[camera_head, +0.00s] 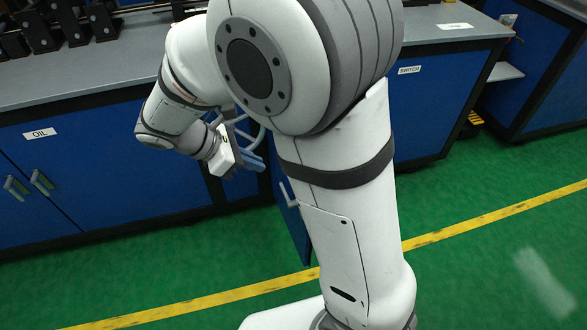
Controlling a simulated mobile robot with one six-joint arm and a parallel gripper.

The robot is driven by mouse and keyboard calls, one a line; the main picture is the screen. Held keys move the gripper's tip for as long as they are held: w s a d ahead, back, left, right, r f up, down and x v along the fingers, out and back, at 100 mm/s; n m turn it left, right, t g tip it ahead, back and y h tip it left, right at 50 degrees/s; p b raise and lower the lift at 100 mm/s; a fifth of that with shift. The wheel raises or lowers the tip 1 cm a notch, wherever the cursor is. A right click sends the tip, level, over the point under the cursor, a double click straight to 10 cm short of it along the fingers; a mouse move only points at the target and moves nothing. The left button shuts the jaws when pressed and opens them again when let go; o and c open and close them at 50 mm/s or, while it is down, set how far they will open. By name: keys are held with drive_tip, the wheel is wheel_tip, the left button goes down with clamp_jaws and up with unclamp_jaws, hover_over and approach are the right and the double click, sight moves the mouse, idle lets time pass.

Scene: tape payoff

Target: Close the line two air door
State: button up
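A blue cabinet door (291,225) stands swung open from the counter front, in the middle of the view. A light handle (288,195) is on it. My own arm covers much of this door and the opening behind it. No air label or line number shows, so I cannot confirm which line it belongs to. My gripper (252,150), with grey-blue fingers, is in front of the cabinet front, to the left of and above the door handle. It seems apart from the handle. My arm partly hides the fingers, and their gap is unclear.
Closed blue doors with an OIL label (40,133) and two handles are at left. A SWITCH label (410,70) marks the cabinet at right. Dark equipment (60,28) stands on the grey counter (125,62). Green floor (480,250) with a yellow line is clear.

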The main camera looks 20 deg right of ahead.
drive_tip(key=shift+w+f, duration=0.1)
drive_tip(key=shift+f, duration=0.15)
clamp_jaws()
drive_tip(key=d+r+b+x, duration=0.2)
drive_tip(key=b+x, duration=0.1)
drive_tip(key=x, duration=0.9)
drive_tip(key=shift+d, duration=0.2)
drive_tip(key=shift+w+d, duration=0.1)
drive_tip(key=shift+w, duration=0.05)
